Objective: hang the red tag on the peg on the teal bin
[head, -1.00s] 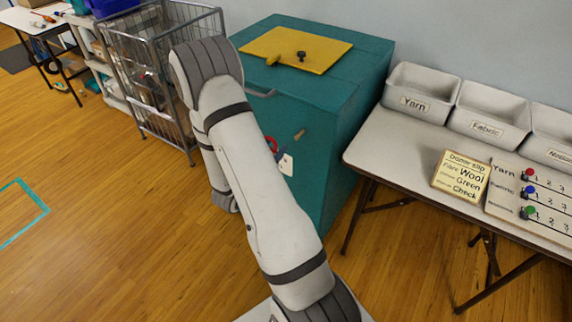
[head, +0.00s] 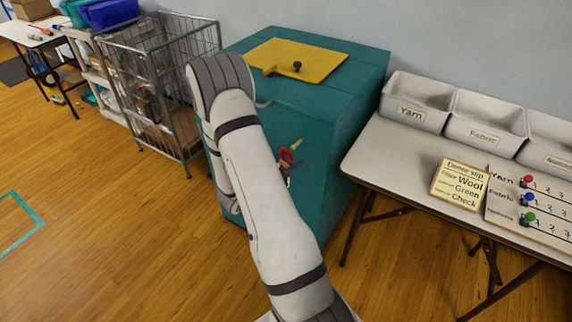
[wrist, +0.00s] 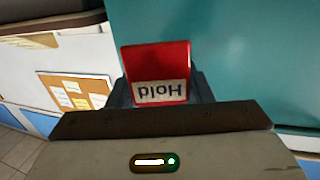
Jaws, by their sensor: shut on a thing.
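The teal bin (head: 335,120) stands against the wall in the head view. A light wooden peg (head: 297,143) sticks out from its front. The red tag (head: 285,156) shows just below and left of the peg's end, overlapping or very close to it. I cannot tell whether its loop is around the peg. My gripper (head: 288,174) is mostly hidden by my arm. In the wrist view the red tag (wrist: 158,62), with an upside-down "Hold" label, is held between the jaws of my gripper (wrist: 160,88). Teal surface fills the right; the peg does not show there.
A yellow board (head: 300,60) with a dark knob lies on the bin. A wire cart (head: 165,90) stands left of it. A table (head: 390,150) on the right bears grey trays, a donor slip (head: 460,184) and a marker board (head: 530,205).

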